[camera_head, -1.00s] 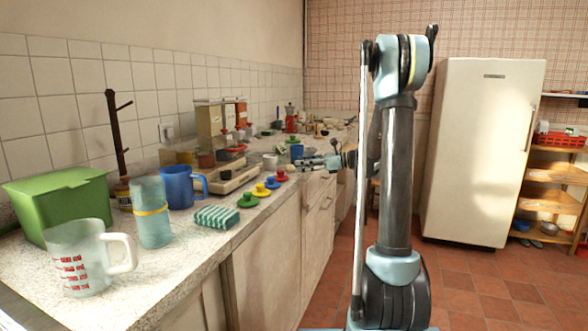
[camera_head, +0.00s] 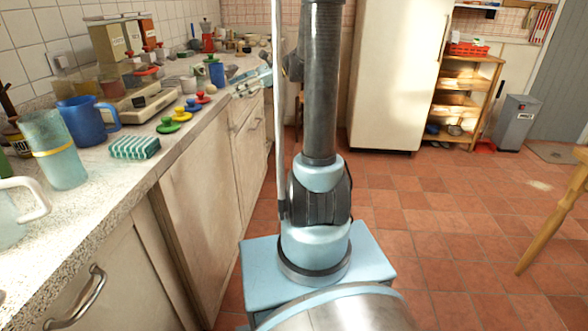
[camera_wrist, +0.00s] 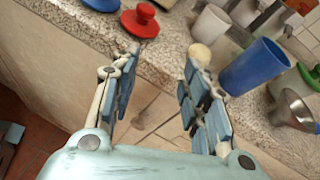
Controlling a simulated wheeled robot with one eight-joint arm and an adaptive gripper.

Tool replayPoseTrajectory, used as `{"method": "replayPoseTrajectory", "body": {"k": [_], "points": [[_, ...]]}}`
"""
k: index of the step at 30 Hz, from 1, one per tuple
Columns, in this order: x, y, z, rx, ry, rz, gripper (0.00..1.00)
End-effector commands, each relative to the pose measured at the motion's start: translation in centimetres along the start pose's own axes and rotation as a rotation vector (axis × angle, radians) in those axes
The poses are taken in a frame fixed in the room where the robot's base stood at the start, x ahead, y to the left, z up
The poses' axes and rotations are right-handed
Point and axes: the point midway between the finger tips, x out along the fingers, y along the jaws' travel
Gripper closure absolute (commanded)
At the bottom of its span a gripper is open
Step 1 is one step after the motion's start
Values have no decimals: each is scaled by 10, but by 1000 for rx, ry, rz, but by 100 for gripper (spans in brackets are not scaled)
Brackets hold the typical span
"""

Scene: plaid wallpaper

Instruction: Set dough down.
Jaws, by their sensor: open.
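A small round pale beige ball (camera_wrist: 200,54), which looks like the dough, shows in the wrist view by the tip of my right-hand finger, over or on the speckled counter near its edge. I cannot tell whether it touches that finger. My gripper (camera_wrist: 162,60) is open, its two fingers wide apart with nothing between them. In the head view my gripper (camera_head: 252,76) is small at the counter's edge beside a blue cup (camera_head: 216,73).
In the wrist view a blue cup (camera_wrist: 254,66) and a white cup (camera_wrist: 211,23) stand close to the ball. A red knobbed lid (camera_wrist: 140,19) lies left of them. The counter (camera_head: 95,172) holds several jugs and lids. The tiled floor (camera_head: 425,235) at right is mostly open.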

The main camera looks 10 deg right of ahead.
Motion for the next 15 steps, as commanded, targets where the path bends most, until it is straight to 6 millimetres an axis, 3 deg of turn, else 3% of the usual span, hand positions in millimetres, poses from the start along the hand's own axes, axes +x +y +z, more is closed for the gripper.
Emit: {"method": "replayPoseTrajectory", "body": {"k": [1, 8, 15], "points": [[1, 16, 2, -46, 39, 11, 58], [-1, 80, -4, -278, 224, 77, 58], [-12, 148, -22, -528, 403, 186, 58]]}}
